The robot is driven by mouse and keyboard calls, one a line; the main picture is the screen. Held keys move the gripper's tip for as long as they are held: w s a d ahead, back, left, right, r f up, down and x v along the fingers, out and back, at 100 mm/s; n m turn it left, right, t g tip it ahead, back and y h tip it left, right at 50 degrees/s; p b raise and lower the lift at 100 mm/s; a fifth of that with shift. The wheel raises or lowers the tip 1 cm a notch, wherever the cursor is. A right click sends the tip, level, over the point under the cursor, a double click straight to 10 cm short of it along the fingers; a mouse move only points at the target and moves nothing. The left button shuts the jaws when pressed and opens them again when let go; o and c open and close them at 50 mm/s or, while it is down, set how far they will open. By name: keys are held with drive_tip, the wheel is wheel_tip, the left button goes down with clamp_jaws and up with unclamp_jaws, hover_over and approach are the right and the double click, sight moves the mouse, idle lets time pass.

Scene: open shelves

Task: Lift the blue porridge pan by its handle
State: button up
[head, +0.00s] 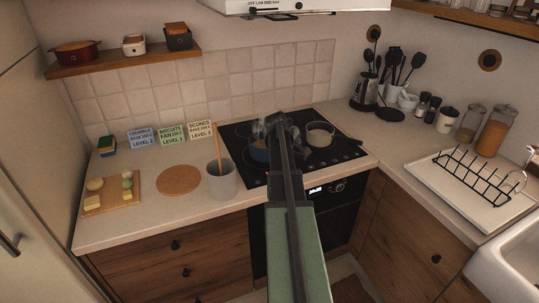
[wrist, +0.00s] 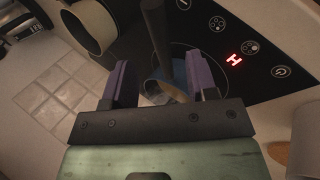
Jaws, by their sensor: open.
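The blue porridge pan (head: 259,154) sits on the left front of the black hob, largely hidden by my arm and gripper in the head view. In the wrist view its blue rim and pale contents (wrist: 166,82) show in part between the fingers. A dark bar (wrist: 155,38), which looks like the pan's handle, runs from the top edge down between the two purple fingers without clear contact. My gripper (wrist: 160,72) is open over the pan. In the head view my gripper (head: 276,124) hides the handle.
A cream pan (head: 320,134) with a dark handle stands right of my gripper on the hob (head: 325,158); it also shows in the wrist view (wrist: 90,27). A red H glows on the hob (wrist: 233,59). A grey utensil pot (head: 222,181) stands left.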

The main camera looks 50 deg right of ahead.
sight(296, 153)
drive_tip(key=b+x, duration=0.1)
drive_tip(key=x, duration=0.1)
drive_tip(key=shift+f, duration=0.4)
drive_tip(key=shift+d, duration=0.2)
drive_tip(key=b+x, duration=0.4)
drive_tip(key=shift+f, duration=0.4)
drive_tip(key=shift+d+f, duration=0.25)
drive_tip(key=shift+d, duration=0.05)
drive_tip(key=shift+r, duration=0.25)
clamp_jaws()
